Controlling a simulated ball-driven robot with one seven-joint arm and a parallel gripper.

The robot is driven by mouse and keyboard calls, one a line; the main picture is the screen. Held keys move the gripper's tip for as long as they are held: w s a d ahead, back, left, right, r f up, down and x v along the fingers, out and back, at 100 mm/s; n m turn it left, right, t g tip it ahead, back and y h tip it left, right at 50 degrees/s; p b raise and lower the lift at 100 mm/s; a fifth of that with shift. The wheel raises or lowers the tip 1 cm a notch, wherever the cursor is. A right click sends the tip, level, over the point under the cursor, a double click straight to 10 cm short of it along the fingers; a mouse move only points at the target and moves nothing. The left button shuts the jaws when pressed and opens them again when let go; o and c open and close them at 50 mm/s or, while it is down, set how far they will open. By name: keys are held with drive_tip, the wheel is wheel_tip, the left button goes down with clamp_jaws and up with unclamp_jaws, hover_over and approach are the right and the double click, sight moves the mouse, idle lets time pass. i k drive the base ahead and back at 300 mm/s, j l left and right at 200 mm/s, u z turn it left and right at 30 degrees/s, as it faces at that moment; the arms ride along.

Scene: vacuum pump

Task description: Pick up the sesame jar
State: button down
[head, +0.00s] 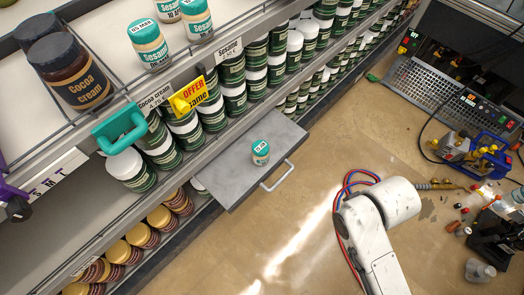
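A small sesame jar with a teal lid (261,152) stands alone on a grey pull-out tray (235,182) below the shelf. Its label is too small to read fully. Similar teal-lidded jars labelled Sesame stand on the top shelf, one at the front (151,46) and another beside it (196,20). A white arm with red and blue hoses, seemingly mine, rises from the bottom right. I cannot make out a gripper at its end, and nothing is seen touching the jars.
Dark Cocoa cream jars (70,72) stand at the upper left. A teal handle-like part (120,128) and a yellow offer sign (190,95) stick out from the shelf edge. The tray has a protruding handle (277,177). Tools and small parts clutter the right; the floor between is clear.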

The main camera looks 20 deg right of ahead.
sight(260, 150)
drive_tip(key=i+j, duration=0.7)
drive_tip(key=j, duration=0.15)
drive_tip(key=u, duration=0.05)
